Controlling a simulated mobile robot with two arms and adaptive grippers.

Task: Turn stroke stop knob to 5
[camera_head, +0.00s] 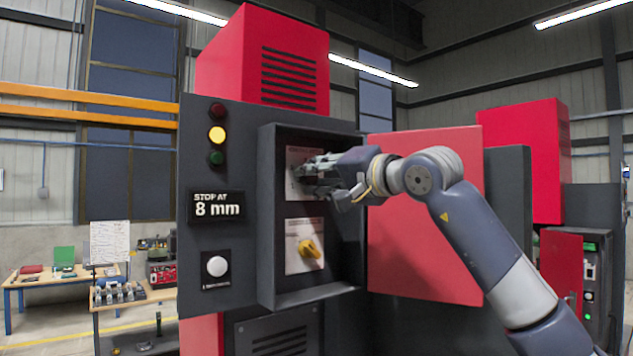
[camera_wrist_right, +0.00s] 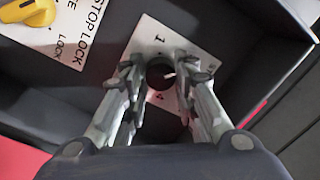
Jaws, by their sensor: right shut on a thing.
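The stroke stop knob (camera_wrist_right: 160,75) is a small dark round knob with a white pointer mark. It sits on a white dial plate (camera_wrist_right: 165,36) inside the recessed control box. A "1" and a "4" are readable on the plate; other markings are hidden by my fingers. In the wrist view the white mark points to the right. My right gripper (camera_wrist_right: 158,78) is shut on this knob, one finger on each side. In the head view my right gripper (camera_head: 308,176) is at the upper plate and hides the knob. My left gripper is not in view.
A yellow stop lock knob (camera_head: 310,248) is on the plate below. A display (camera_head: 216,206) reads "STOP AT 8 mm". A white button (camera_head: 217,266) and three lamps, the middle one lit yellow (camera_head: 217,135), are left of the box. A red open door (camera_head: 425,215) stands right.

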